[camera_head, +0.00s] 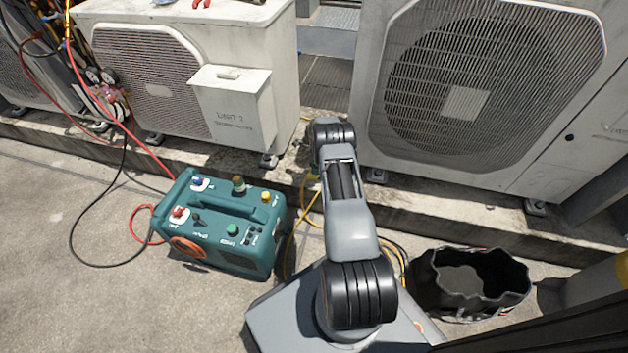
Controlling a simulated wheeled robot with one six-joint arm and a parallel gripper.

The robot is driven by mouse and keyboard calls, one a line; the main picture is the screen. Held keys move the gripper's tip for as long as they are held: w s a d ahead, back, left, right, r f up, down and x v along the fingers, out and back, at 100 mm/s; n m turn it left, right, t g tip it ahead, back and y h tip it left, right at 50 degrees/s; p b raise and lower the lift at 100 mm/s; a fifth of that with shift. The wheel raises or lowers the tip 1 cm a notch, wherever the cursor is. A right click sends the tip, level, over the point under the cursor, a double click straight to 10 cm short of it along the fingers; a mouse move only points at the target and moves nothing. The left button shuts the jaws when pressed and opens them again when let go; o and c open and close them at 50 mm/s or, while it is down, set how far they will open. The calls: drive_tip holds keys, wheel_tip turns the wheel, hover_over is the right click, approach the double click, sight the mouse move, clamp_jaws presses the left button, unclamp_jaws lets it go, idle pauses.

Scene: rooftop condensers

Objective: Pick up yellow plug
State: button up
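A yellow cord (291,238) runs along the ground between the teal machine (228,222) and my arm. Its upper end passes beside my arm, where a small yellowish piece (313,174) shows; I cannot tell whether this is the yellow plug. My arm reaches up the middle of the view towards the gap between two condensers and hides part of the ground and ledge. My gripper does not show, hidden beyond the arm's far joint. I cannot see anything held.
A white condenser with a box marked as a unit (232,108) stands at left, a larger condenser (480,90) at right, both on a concrete ledge (420,205). A black open bag (468,284) sits at right. Red and black hoses lie left. Concrete is clear at lower left.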

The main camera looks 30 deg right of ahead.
sight(315, 177)
drive_tip(key=shift+s+f+b, duration=0.15)
drive_tip(key=shift+f+b, duration=0.7)
drive_tip(key=shift+f, duration=0.85)
drive_tip(key=shift+s+f+b, duration=0.1)
drive_tip(key=shift+f+b, duration=0.7)
drive_tip(key=shift+f, duration=0.9)
drive_tip(key=c, duration=1.1)
